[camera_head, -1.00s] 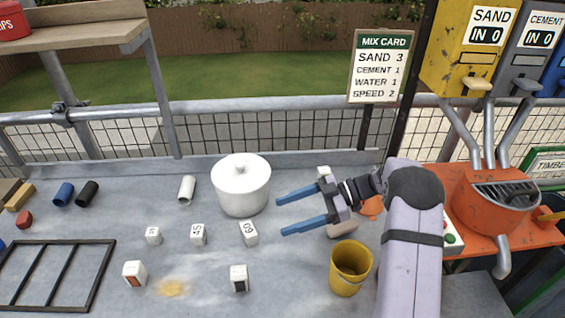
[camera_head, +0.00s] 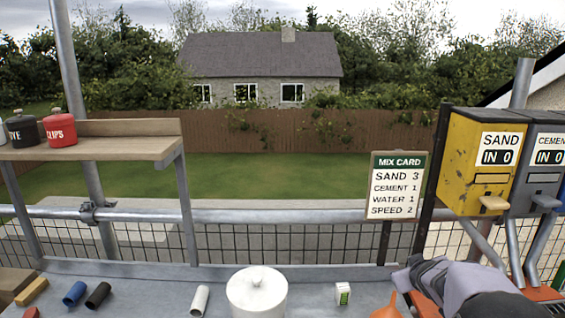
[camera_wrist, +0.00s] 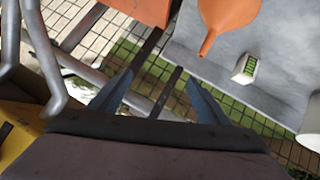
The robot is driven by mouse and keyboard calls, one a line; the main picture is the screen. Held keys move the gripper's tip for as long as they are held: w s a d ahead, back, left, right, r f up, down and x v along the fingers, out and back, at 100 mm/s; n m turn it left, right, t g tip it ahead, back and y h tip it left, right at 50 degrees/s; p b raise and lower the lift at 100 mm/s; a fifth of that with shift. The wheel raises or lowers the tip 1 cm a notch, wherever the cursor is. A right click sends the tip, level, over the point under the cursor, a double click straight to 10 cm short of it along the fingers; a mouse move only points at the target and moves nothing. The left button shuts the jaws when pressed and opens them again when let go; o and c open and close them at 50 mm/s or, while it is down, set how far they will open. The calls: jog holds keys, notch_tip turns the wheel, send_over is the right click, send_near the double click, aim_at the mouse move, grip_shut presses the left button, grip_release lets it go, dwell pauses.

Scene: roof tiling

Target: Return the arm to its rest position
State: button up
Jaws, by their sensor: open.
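My arm (camera_head: 460,285) shows at the lower right in the head view, in front of the orange mixer bench; the fingertips do not show clearly there. In the wrist view my gripper (camera_wrist: 160,88) has its two blue fingers spread wide with nothing between them. Beyond the fingers are dark posts, mesh and paving, so the jaws hang over the fence side of the worktop.
An orange funnel (camera_wrist: 226,25) and a white block with a green label (camera_wrist: 245,68) are near the gripper. Sand hopper (camera_head: 480,160) and pipes (camera_head: 478,240) stand close right. The mix card (camera_head: 395,187) stands behind. A white lidded pot (camera_head: 257,295) sits mid-worktop.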

jog(key=s+a+f+m+g+p, duration=0.1)
jog(key=s+f+m+g, duration=0.2)
jog(key=s, duration=0.7)
jog(key=s+a+m+g, duration=0.2)
jog(key=s+g, duration=0.2)
jog(key=s, duration=0.6)
jog(key=s+a+f+n+g+y+p, duration=0.1)
jog(key=s+a+f+p, duration=0.1)
jog(key=s+a, duration=0.5)
jog(key=s+a+f+n+g+y+p, duration=0.1)
jog(key=s+a+n+g+y+p, duration=0.1)
jog(key=s+a, duration=0.5)
jog(key=a, duration=0.2)
jog(key=shift+a+f, duration=0.4)
